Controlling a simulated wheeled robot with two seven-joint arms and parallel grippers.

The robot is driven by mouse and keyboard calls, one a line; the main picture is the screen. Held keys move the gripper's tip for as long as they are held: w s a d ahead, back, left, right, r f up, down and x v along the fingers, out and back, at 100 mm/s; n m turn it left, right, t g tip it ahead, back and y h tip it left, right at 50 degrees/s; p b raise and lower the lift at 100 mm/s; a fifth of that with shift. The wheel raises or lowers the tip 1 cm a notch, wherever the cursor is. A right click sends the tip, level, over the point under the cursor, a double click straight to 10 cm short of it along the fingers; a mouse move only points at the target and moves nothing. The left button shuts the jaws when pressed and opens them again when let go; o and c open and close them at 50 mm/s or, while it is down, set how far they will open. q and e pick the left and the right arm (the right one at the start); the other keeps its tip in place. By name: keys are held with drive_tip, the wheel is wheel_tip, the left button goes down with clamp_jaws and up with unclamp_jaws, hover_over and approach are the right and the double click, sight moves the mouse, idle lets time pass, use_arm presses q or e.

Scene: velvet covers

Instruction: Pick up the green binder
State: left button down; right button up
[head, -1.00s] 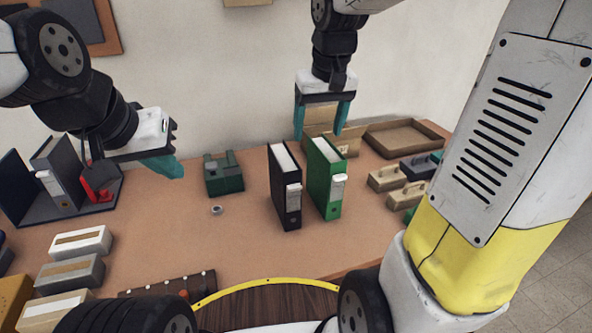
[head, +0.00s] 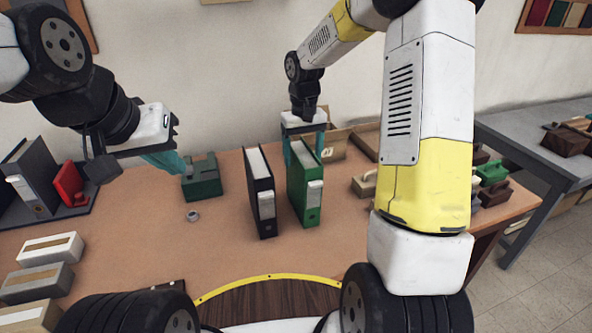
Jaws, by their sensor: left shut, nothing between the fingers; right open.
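The green binder (head: 306,190) stands upright on the table, its spine with a pale label facing me. A black binder (head: 261,195) stands upright just to its left, with a narrow gap between them. My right gripper (head: 304,152) points down at the top of the green binder. Its teal fingers are open, one on each side of the binder's upper rear part; I cannot tell whether they touch it. My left gripper (head: 178,164) is shut and empty, further left, in front of a dark green block-like object (head: 202,178) in the picture.
A small grey ring (head: 192,215) lies on the table left of the binders. A grey binder (head: 32,180) and a red item (head: 70,184) stand at the far left. Boxes (head: 50,249) line the left front. My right arm hides part of the table's right side.

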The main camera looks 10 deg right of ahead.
drive_tip(key=shift+f, duration=0.8)
clamp_jaws()
